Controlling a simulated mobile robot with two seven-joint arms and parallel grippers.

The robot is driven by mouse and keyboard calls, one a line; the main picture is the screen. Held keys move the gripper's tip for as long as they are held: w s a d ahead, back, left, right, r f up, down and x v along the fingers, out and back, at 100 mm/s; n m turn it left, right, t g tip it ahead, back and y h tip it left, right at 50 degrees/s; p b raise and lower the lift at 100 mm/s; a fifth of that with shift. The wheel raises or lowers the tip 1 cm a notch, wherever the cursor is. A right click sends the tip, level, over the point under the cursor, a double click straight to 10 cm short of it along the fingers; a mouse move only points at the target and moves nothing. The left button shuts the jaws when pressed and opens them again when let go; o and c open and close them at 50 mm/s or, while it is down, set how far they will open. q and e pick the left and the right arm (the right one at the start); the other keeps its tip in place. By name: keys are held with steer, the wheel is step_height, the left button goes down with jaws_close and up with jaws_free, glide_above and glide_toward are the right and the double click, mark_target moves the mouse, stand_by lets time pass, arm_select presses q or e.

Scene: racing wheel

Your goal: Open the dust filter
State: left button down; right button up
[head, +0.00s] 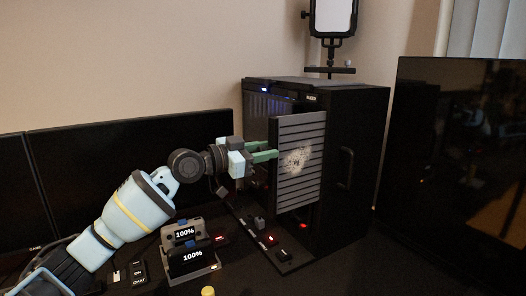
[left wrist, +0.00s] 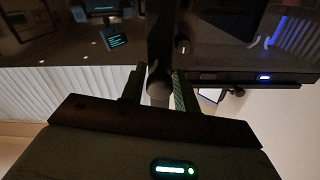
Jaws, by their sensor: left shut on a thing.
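The dust filter is a grey slatted panel (head: 308,185) with a pale dust patch on its face. It stands out at an angle from the front of the black PC case (head: 355,150). My left gripper (head: 270,154), with green fingers, is at the panel's left edge and shut on it. In the left wrist view, a dark upright bar (left wrist: 160,45) with a rounded end lies between the two fingers. The exact contact is too dark to make out. My right gripper is in neither view.
A dark monitor (head: 455,150) stands right of the case, and more dark screens (head: 120,160) stand behind my arm. A charging dock (head: 190,250) reading 100% sits below my left forearm. A button strip (head: 270,240) lies before the case. A lamp (head: 333,18) rises behind it.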

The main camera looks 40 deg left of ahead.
arm_select(q)
steer(key=c, duration=1.2)
jaws_free()
steer(key=shift+d, duration=0.1)
steer(key=shift+o, duration=0.2)
steer(key=shift+s+a+f, duration=0.1)
steer(key=shift+s+a, duration=0.15)
steer(key=shift+s, duration=0.15)
steer(key=b+v, duration=0.2)
steer(key=v, duration=0.5)
steer(key=shift+b, duration=0.4)
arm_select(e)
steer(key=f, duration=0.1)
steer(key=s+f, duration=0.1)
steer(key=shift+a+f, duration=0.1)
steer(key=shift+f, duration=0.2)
arm_select(q)
steer(key=shift+d, duration=0.1)
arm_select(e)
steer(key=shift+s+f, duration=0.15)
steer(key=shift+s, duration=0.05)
